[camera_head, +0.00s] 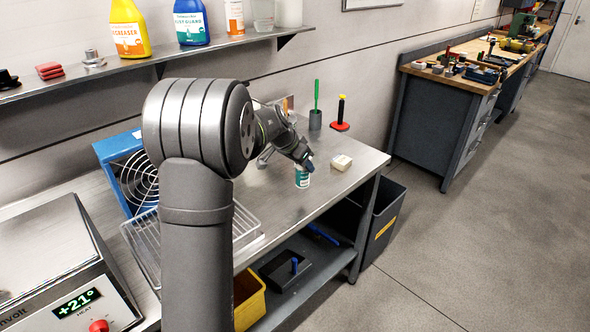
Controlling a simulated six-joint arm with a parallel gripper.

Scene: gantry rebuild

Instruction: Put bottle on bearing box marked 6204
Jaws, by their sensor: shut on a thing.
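A small bottle (302,180) with a green and white body is at the end of my arm, over the steel bench. My gripper (305,164) is shut on its top, and the fingers hide that part. I cannot tell whether the bottle's base touches the bench. A small cream box (341,162) lies on the bench just right of the bottle, apart from it. Any marking on the box is too small to read, so I cannot confirm 6204.
The steel bench (275,209) is clear around the box. A grey holder (315,120) with a green-handled tool and a red-based tool (340,126) stand behind. A wire tray (243,222) and blue fan unit (118,150) are left. A dark bin (384,222) stands beyond the right edge.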

